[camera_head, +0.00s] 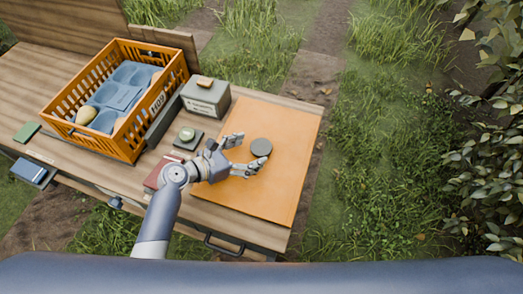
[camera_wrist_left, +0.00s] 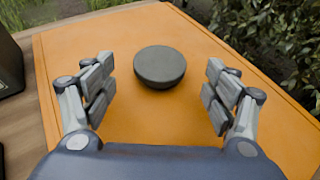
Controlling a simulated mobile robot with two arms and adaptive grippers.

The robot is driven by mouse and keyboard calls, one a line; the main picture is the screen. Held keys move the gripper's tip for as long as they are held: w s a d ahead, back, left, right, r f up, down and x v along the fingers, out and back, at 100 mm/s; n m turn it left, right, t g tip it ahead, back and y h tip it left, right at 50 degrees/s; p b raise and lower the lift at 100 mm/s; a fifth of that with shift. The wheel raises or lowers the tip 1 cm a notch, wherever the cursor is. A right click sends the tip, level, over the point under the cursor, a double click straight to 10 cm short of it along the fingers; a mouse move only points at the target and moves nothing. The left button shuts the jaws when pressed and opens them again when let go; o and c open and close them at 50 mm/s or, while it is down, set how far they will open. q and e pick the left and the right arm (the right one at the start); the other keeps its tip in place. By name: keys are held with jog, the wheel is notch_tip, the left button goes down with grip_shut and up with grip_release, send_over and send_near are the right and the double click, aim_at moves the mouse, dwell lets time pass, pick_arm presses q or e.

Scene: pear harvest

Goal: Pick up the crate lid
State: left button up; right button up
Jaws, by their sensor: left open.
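The crate lid (camera_head: 283,155) is a flat orange panel lying on the right end of the wooden table. A dark grey round knob (camera_head: 261,147) stands on its middle. The lid (camera_wrist_left: 170,122) and its knob (camera_wrist_left: 160,66) also show in the left wrist view. My left gripper (camera_head: 248,154) is open and low over the lid, with the knob just ahead of and between its spread fingers (camera_wrist_left: 160,92). The fingers do not appear to touch the knob. My right gripper is not in view.
An orange slatted crate (camera_head: 151,125) with a blue moulded tray and pears stands on the left. Grass and a leafy bush lie beyond the right edge.

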aim_at(261, 150)
pick_arm(q)
jog(key=shift+w+d+f, duration=0.2)
jog(key=shift+w+d, duration=0.2)
jog(key=shift+d, duration=0.1)
jog(key=shift+w+d+f, duration=0.3)
jog(key=shift+w+d, duration=0.05)
jog(key=shift+d, duration=0.05)
jog(key=shift+c, duration=1.1)
jog(key=c, duration=1.2)
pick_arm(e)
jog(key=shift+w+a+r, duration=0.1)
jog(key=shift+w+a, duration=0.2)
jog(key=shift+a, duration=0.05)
